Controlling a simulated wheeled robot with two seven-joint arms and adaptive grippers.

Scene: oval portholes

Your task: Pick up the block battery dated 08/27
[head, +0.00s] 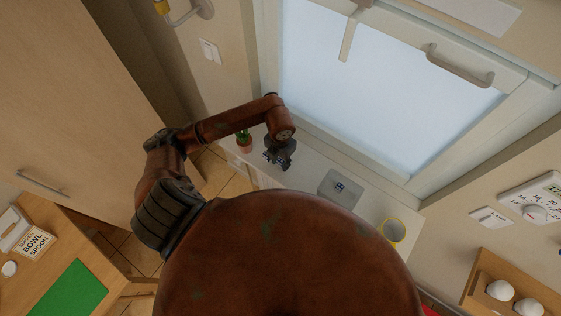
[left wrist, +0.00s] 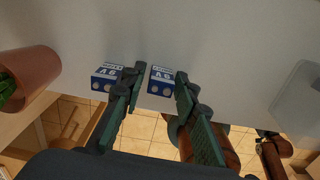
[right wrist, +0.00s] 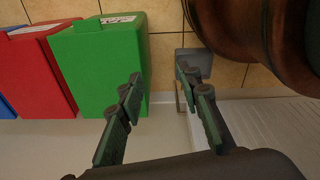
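Two blue-and-white block batteries stand on the white sill in the left wrist view. One battery (left wrist: 162,81) is between the fingertips of my left gripper (left wrist: 160,72), with no clear contact. The other battery (left wrist: 107,78) stands just left of the left finger. Both show "9V"-like lettering upside down; their dates are too small to read. My left gripper is open and also shows in the head view (head: 278,158), low over the sill. My right gripper (right wrist: 158,78) is open and empty.
A potted plant (head: 244,143) stands left of the left gripper; its pot (left wrist: 32,72) is close. A yellow-rimmed cup (head: 392,232) stands beyond the tray. The window (head: 390,85) rises behind the sill. Green (right wrist: 100,65) and red (right wrist: 45,65) bins are near my right gripper.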

